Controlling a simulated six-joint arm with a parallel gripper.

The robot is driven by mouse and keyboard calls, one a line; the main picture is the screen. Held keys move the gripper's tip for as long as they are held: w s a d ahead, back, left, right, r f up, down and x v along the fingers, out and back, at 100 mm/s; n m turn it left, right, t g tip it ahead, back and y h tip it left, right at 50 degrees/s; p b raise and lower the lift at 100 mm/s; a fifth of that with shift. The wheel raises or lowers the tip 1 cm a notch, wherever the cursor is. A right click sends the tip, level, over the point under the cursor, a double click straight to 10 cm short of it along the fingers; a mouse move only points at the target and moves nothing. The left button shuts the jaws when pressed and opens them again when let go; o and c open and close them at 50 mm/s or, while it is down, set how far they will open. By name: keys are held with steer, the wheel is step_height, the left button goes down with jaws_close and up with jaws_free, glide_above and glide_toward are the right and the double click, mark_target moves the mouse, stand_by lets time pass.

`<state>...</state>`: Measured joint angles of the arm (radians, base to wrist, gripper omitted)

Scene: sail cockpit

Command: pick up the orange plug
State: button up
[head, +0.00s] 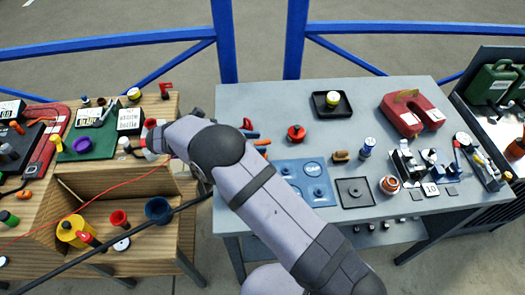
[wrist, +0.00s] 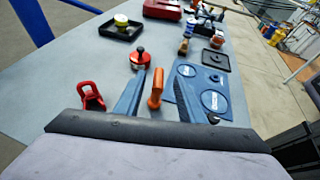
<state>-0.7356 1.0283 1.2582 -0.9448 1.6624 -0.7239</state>
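Several small orange pieces are in view, and I cannot tell for sure which is the plug. One orange piece (head: 24,194) lies at the left of the wooden bench, by a dark cord. Another orange piece (head: 16,127) is by the black case there.
The wooden bench holds a green mat (head: 92,146), a yellow pot (head: 73,232) and a dark blue cup (head: 158,210). The grey table (head: 250,98) holds a red knob (head: 296,133), a blue panel (head: 298,168) and a black tray (head: 318,108). Its back left is clear.

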mark_target(262, 142)
steer(key=shift+d+f+p, duration=0.2)
steer(key=shift+d+p, duration=0.2)
steer(key=shift+d, duration=0.2)
steer(key=shift+w+d+f, duration=0.2)
steer(key=shift+d+f, duration=0.1)
steer(key=shift+d, duration=0.1)
steer(key=shift+w+d+p, duration=0.15)
steer(key=shift+d+p, duration=0.35)
steer(key=shift+p, duration=0.1)
steer(key=shift+f+p+x, duration=0.2)
steer(key=shift+p+x, duration=0.75)
steer(key=shift+x, duration=1.1)
steer(key=shift+w+a, duration=0.1)
jaws_close()
